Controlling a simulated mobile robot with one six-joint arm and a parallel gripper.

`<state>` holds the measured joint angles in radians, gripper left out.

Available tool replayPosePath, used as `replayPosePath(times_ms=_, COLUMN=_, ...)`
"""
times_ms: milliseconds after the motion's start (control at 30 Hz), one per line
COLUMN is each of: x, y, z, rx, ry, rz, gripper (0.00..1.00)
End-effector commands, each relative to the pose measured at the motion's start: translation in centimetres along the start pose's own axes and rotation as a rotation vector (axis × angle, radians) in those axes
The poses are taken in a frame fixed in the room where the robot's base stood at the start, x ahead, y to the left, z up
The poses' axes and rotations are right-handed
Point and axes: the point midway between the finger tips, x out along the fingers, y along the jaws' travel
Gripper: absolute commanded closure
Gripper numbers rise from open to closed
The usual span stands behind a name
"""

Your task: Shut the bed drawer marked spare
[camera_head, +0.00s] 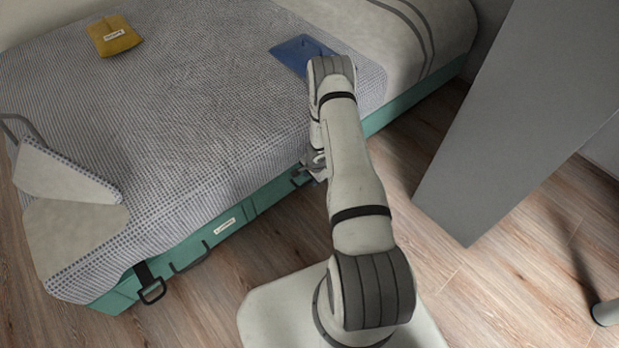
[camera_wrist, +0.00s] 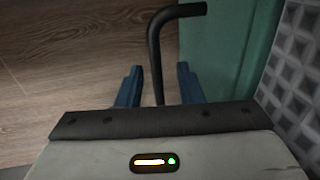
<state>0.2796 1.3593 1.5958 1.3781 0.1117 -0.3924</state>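The bed's green side (camera_head: 205,238) carries a drawer front with a small pale label (camera_head: 224,226), whose writing is too small to read. Dark handles stick out along this side: one (camera_head: 190,262) left of the label, another (camera_head: 300,177) beside my gripper (camera_head: 316,164). My gripper is low at the bed's side, partly hidden behind my arm. In the wrist view, my gripper (camera_wrist: 160,70) has its two blue fingers apart, with a dark bent handle bar (camera_wrist: 155,45) between them and gaps on both sides. The bar meets a green panel (camera_wrist: 225,50). I cannot tell which drawer is marked spare.
A grey checked blanket (camera_head: 200,110) covers the bed and hangs over its side. A yellow pouch (camera_head: 114,36) and a blue item (camera_head: 295,52) lie on it. A black strap loop (camera_head: 152,291) hangs at the near corner. A grey panel (camera_head: 510,110) stands right; wooden floor (camera_head: 425,165) lies between.

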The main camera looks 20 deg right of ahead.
Motion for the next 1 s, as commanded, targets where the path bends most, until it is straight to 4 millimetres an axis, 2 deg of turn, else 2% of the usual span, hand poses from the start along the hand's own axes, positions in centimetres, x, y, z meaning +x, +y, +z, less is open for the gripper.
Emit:
replayPosePath(times_ms=133, x=-1.4, y=-0.1, z=-0.1, rx=0.002, ry=0.001, rz=-0.001, gripper=0.67)
replayPosePath(times_ms=400, x=-6.0, y=0.0, z=-0.1, rx=0.001, ry=0.001, rz=-0.001, gripper=0.67)
replayPosePath(times_ms=500, x=-7.1, y=0.0, z=-0.1, rx=0.001, ry=0.001, rz=-0.001, gripper=0.67)
replayPosePath(times_ms=633, x=-7.8, y=0.0, z=0.0, rx=0.001, ry=0.001, rz=-0.001, gripper=0.67)
replayPosePath(times_ms=1000, x=-7.8, y=0.0, z=0.1, rx=-0.001, ry=0.0, rz=-0.001, gripper=0.67)
